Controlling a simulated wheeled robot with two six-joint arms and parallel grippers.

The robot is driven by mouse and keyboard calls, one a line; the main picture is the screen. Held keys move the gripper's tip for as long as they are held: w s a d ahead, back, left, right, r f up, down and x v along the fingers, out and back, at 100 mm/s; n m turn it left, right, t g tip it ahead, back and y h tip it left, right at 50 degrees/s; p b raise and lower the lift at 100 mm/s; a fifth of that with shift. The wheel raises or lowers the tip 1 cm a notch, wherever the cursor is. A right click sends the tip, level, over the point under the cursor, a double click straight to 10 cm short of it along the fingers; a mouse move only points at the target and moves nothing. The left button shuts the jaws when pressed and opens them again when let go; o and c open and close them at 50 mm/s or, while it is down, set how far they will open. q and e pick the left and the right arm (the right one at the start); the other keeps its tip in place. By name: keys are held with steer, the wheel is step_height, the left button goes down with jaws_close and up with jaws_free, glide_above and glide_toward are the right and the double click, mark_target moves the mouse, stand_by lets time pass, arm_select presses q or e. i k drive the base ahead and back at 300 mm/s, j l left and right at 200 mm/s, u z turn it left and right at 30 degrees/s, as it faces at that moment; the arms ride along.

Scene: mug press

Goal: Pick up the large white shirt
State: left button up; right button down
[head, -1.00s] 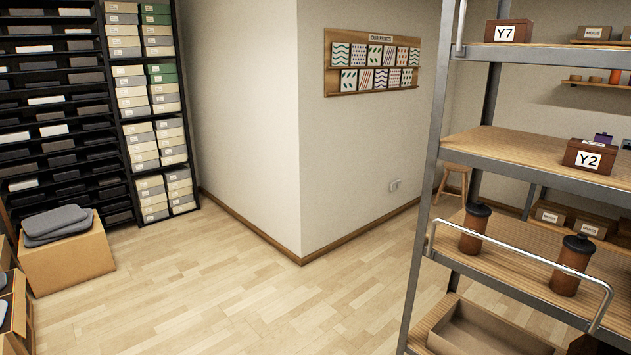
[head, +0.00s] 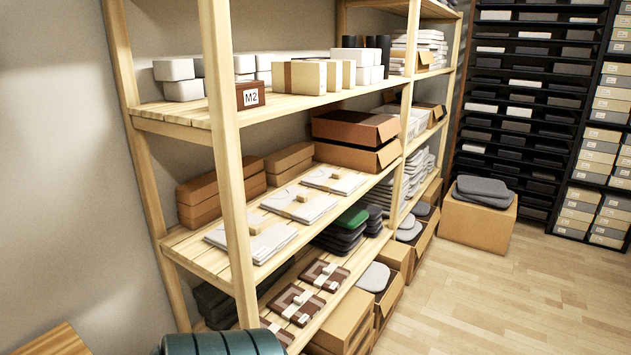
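Several flat white folded items, possibly shirts, lie in a row on the middle shelf of the wooden rack: one at the front (head: 252,240), one in the middle (head: 299,204) and one farther back (head: 334,180). Each has a small tan tag or block on it. More white folded stacks (head: 414,180) stand farther along the same rack. I cannot tell which one is the large white shirt. Neither of my grippers shows in the head view.
The wooden rack (head: 225,150) has upright posts in front of its shelves. A cardboard box (head: 478,222) with grey folded items stands on the floor. The wood floor (head: 470,300) at right is clear. A teal rounded object (head: 222,343) is at the bottom edge.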

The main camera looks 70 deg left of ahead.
mark_target(344, 183)
steer(key=u, duration=2.05)
steer(key=i+l+z, duration=0.45)
steer(key=i, duration=0.15)
steer(key=i+l+z, duration=0.3)
steer(key=i, duration=0.65)
steer(key=i+z, duration=0.3)
steer(key=i, duration=0.6)
steer(key=i+l+u, duration=0.1)
steer(key=i+u, duration=0.35)
steer(key=i+l+u, duration=0.25)
steer(key=i+u, duration=0.25)
steer(key=i+l+u, duration=0.45)
steer(key=k+j, duration=0.05)
